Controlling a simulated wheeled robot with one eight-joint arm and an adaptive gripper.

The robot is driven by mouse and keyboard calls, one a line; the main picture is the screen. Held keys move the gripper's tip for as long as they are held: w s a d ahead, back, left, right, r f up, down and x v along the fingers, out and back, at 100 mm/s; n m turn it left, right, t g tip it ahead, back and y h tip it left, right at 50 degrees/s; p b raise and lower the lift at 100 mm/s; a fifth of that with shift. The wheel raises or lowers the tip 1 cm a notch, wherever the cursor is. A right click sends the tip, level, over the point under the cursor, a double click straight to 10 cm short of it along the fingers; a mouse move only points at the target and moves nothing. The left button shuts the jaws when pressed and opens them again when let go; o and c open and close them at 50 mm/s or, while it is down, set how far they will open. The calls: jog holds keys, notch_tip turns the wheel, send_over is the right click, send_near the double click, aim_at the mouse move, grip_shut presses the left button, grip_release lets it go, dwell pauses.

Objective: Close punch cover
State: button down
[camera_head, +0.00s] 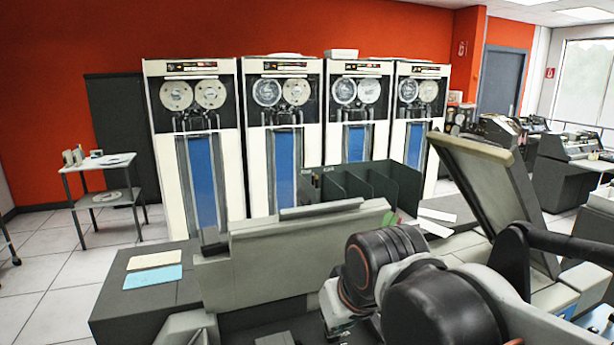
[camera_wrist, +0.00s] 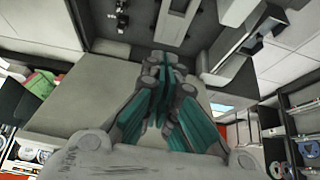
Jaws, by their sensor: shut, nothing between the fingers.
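The punch machine (camera_head: 290,250) stands in front of me in the head view. A hinged cover (camera_head: 470,150) with a beige top edge and grey inner face stands raised and tilted at the right of it. My gripper (camera_wrist: 162,72) shows in the wrist view with its teal fingers together and nothing between them. It is over a plain grey-beige panel (camera_wrist: 85,110) of the machine; I cannot tell whether it touches it. In the head view my arm hides the gripper and part of the machine.
Cream and light blue cards (camera_head: 152,280) lie on the dark left end of the machine. A dark divided rack (camera_head: 345,185) stands behind it. Tape cabinets (camera_head: 270,150) line the back wall. A small side table (camera_head: 100,162) stands at the left with open floor around it.

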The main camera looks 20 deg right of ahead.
jog(key=w+d+r+g+p, duration=0.2)
jog(key=w+r+p, duration=1)
jog(key=w+r, duration=0.1)
jog(key=w+d+r+g+p, duration=0.2)
jog(key=w+d+r+p, duration=0.1)
jog(key=w+r+p, duration=1)
jog(key=shift+g, duration=0.3)
jog(key=f, duration=0.7)
jog(key=f+p, duration=0.1)
jog(key=f, duration=0.3)
jog(key=shift+s, duration=0.25)
jog(key=shift+f, duration=0.25)
jog(key=shift+s+r, duration=0.1)
jog(key=shift+s, duration=0.05)
